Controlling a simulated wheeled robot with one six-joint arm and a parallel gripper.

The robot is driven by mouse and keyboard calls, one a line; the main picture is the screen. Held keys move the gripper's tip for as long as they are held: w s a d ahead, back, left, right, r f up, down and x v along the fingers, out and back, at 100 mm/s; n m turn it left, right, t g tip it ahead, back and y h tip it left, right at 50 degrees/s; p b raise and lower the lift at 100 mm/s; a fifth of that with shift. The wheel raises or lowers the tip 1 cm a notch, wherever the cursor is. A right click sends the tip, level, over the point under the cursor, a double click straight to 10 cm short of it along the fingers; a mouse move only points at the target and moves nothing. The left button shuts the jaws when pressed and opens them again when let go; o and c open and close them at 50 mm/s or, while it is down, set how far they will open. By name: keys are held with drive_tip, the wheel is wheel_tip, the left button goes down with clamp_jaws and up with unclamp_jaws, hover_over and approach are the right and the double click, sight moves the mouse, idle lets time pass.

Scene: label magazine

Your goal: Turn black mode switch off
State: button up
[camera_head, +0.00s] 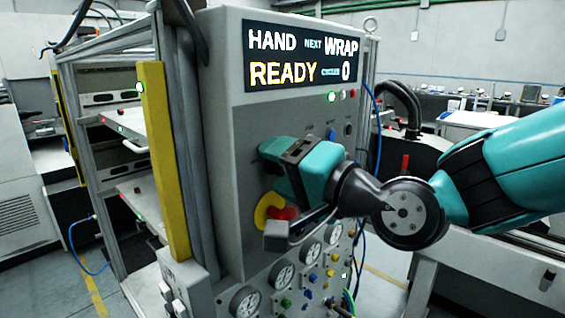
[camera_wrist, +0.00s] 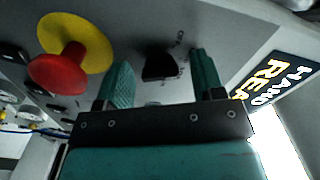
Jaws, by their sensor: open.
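The black mode switch (camera_wrist: 160,64) is a dark knob on the grey panel, with small marks printed beside it. In the wrist view it sits between the two teal fingers of my gripper (camera_wrist: 160,60), one finger on each side. The fingers are open and a gap shows on both sides of the knob; I cannot tell how far their tips reach along it. In the head view my gripper (camera_head: 268,166) is close to the panel front and hides the switch.
A red emergency button (camera_head: 283,212) on a yellow plate is just below my gripper, and looms large in the wrist view (camera_wrist: 58,72). The display (camera_head: 302,57) above reads HAND, NEXT WRAP, READY. Gauges (camera_head: 283,275) and small buttons fill the lower panel. A blue cable hangs right.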

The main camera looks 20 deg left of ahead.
drive_tip(key=c, duration=0.9)
drive_tip(key=shift+f+b, duration=0.1)
drive_tip(key=shift+b, duration=0.25)
drive_tip(key=shift+f+n+b, duration=0.15)
drive_tip(key=shift+n+b, duration=0.85)
drive_tip(key=shift+b, duration=0.2)
drive_tip(key=n+b, duration=0.3)
drive_tip(key=b, duration=0.1)
drive_tip(key=n+b, duration=0.3)
drive_tip(key=b, duration=0.1)
drive_tip(key=shift+n+b, duration=0.35)
drive_tip(key=shift+n, duration=0.05)
drive_tip(key=shift+r, duration=0.2)
